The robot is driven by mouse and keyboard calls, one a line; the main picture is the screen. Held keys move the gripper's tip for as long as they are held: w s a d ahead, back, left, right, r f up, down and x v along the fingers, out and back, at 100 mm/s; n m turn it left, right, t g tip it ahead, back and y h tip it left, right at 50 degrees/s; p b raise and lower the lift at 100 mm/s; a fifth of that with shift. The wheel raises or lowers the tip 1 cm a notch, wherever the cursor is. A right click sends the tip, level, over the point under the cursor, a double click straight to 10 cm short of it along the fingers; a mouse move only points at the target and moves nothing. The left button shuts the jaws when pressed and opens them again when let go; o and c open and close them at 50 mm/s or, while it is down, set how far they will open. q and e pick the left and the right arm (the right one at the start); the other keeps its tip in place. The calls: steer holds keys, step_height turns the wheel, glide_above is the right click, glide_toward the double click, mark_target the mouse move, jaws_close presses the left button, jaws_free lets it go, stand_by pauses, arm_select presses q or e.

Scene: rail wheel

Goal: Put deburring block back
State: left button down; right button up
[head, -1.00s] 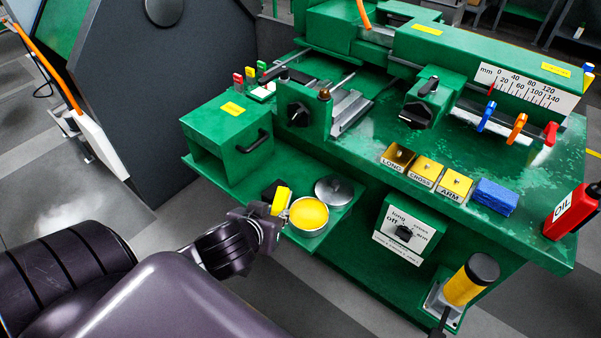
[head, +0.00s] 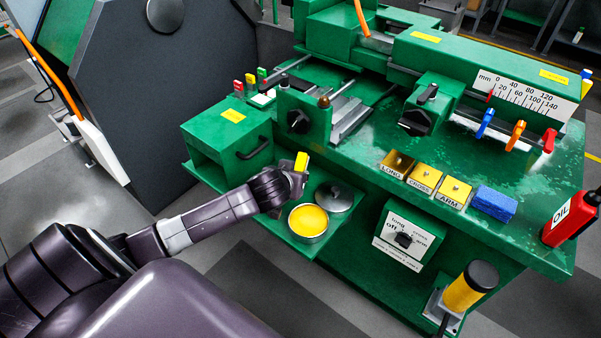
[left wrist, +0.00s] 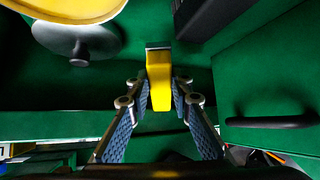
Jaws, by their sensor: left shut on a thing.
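The deburring block appears to be the small yellow block (head: 302,161) with a grey edge. My left gripper (head: 297,178) is shut on it, above the green side shelf beside the green box. In the left wrist view the yellow block (left wrist: 160,82) is between the fingertips of my left gripper (left wrist: 160,90), its grey edge pointing away. A dark block-like thing (left wrist: 205,18) lies ahead and to the right of it there; in the head view my gripper largely hides that spot. My right gripper is not in view.
An open tin of yellow paste (head: 308,221) and its round grey lid (head: 336,197) are on the shelf. The green box (head: 228,140) with a black handle stands close left of the gripper. A blue block (head: 493,203) and labelled trays (head: 425,179) are on the bench.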

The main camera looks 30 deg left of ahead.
mark_target(300, 164)
arm_select(q)
steer(key=shift+w+a+f, duration=0.15)
steer(key=shift+w+f, duration=0.15)
steer(key=shift+f, duration=0.15)
steer(key=shift+x, duration=0.9)
steer(key=shift+w+r+g+p, duration=0.1)
steer(key=shift+r+g+p, duration=0.15)
steer(key=shift+p, duration=0.25)
steer(key=g+p, duration=0.1)
steer(key=g, duration=0.1)
steer(key=w+g+h+p, duration=0.1)
steer(key=shift+w+a+r+g+h+p, duration=0.1)
steer(key=shift+w+a+g+h+p, duration=0.15)
steer(key=shift+g+h+p, duration=0.1)
steer(key=shift+w+g, duration=0.15)
steer(key=shift+g, duration=0.45)
steer(key=shift+f, duration=1.05)
steer(key=shift+f, duration=0.1)
steer(key=c, duration=1.7)
jaws_free()
steer(key=shift+c, duration=0.2)
